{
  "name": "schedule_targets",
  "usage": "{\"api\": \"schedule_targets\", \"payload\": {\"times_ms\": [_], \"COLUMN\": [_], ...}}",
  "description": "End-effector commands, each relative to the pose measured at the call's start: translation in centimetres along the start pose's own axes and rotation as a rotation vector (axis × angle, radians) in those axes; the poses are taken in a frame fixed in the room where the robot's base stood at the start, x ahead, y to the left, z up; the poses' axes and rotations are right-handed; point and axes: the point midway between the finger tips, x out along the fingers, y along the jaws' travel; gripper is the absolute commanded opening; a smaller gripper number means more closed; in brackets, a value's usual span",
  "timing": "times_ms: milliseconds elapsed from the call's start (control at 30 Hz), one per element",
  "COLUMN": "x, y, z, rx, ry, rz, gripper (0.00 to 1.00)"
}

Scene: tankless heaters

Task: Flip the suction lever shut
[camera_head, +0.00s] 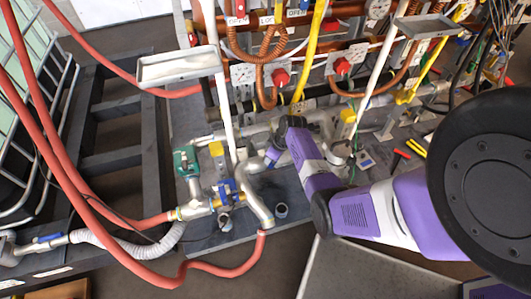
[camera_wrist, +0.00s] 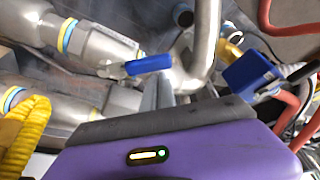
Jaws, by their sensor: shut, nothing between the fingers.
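A blue-handled lever (camera_wrist: 149,64) sits on a steel pipe valve in the wrist view, its handle lying roughly level across the picture. My gripper (camera_wrist: 166,82) is shut and empty. Its grey fingers point up the picture just below the blue handle, close to it; I cannot tell whether they touch. In the head view my gripper (camera_head: 271,156) is low among the steel pipes at the middle, and the arm hides part of them. Another blue lever (camera_head: 50,238) is at the far left. No readable label shows which lever is the suction one.
A blue block-shaped part (camera_wrist: 248,75) stands right of my fingers. A bent steel pipe (camera_wrist: 207,40) rises between it and the lever. Red hoses (camera_head: 150,225) and a teal pump (camera_head: 186,161) lie left of my arm.

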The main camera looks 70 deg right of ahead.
Motion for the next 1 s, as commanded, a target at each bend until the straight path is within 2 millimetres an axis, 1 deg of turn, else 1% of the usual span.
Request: {"api": "schedule_targets", "payload": {"times_ms": [33, 400, 700, 833, 1000], "x": [-0.2, -1.0, -1.7, -1.9, -2.1], "y": [-0.1, 0.0, 0.7, 1.0, 1.2], "z": [0.5, 3.4, 5.2, 5.7, 6.2], "rx": [-0.038, -0.369, -0.604, -0.68, -0.677], "ry": [-0.002, -0.002, -0.001, -0.002, -0.002], "rz": [-0.017, -0.132, -0.213, -0.24, -0.237], "gripper": [0.0, 0.0, 0.0, 0.0, 0.0]}}
